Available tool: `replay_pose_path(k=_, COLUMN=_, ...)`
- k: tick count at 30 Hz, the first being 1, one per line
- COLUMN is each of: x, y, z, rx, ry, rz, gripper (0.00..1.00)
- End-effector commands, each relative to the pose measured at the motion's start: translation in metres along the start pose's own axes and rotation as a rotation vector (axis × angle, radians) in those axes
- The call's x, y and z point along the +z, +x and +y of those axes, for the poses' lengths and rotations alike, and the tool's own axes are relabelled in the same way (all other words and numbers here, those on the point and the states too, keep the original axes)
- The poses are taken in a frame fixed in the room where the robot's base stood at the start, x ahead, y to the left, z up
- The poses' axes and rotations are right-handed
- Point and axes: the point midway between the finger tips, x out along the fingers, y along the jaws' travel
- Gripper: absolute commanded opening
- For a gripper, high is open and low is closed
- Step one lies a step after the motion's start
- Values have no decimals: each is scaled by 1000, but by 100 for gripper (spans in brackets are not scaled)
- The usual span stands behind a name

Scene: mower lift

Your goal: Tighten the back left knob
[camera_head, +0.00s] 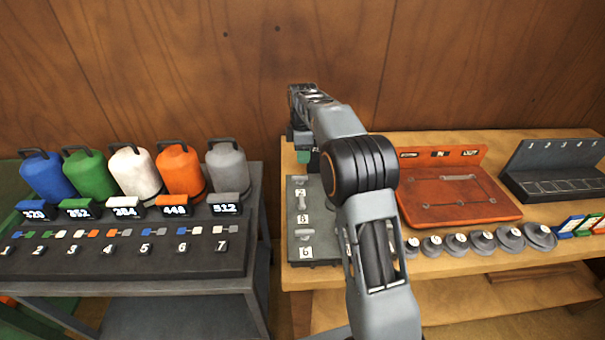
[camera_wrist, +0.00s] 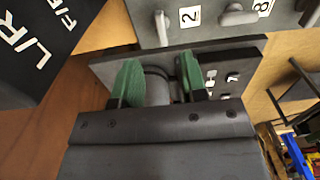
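In the head view a dark grey knob board (camera_head: 313,262) lies at the left end of the wooden bench. Grey lever knobs (camera_head: 303,234) with white number labels stand on it, and my arm hides its right part. My gripper is at the board's back left; one green finger (camera_head: 304,157) shows there. In the wrist view my gripper's green fingers (camera_wrist: 158,82) stand on either side of a grey cylindrical part (camera_wrist: 157,88), with a small gap at the right finger. I cannot tell whether that part is the back left knob. Two knobs labelled 2 and 8 (camera_wrist: 238,14) show beyond.
An orange tray (camera_head: 455,200) and a dark numbered rack (camera_head: 560,180) stand right of the board. A row of grey discs (camera_head: 482,241) lies along the bench front. A dark table (camera_head: 130,262) with coloured canisters stands at left, across a gap. A wooden wall is behind.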

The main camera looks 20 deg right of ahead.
Motion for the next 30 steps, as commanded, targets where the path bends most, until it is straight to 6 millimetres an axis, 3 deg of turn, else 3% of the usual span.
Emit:
replay_pose_path(k=6, x=0, y=42, z=-1, rx=-4, ry=0, rz=-1, gripper=39)
replay_pose_path(k=15, x=1, y=79, z=0, rx=-1, ry=3, rz=0, gripper=39)
replay_pose_path(k=30, x=2, y=89, z=0, rx=0, ry=4, rz=0, gripper=38)
